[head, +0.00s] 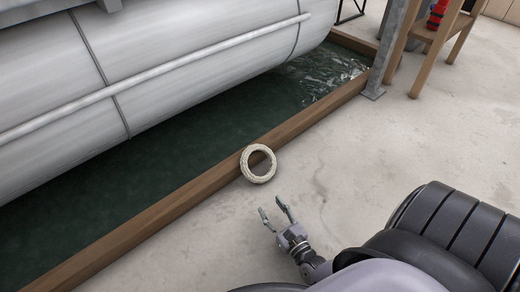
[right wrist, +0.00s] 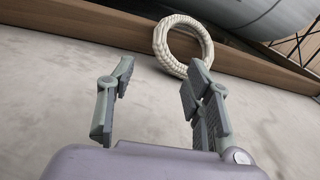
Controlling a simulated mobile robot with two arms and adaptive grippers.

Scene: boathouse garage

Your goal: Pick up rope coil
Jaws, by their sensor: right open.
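The rope coil (head: 247,169) is a cream-white ring. It rests against the wooden beam along the water's edge, near the concrete floor. It also shows in the right wrist view (right wrist: 159,42), at the top, beyond the fingers and partly behind the right-hand finger. My right gripper (head: 274,208) is open and empty, apart from the coil and just below it in the head view. Its two fingers also show in the right wrist view (right wrist: 158,80). My left gripper is out of view.
The wooden beam (head: 150,229) borders dark water (head: 130,165) under a large silver pontoon (head: 170,60). A metal post (head: 384,60) and a wooden stand (head: 427,55) with a red item are at the upper right. The concrete floor (head: 370,160) around the coil is clear.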

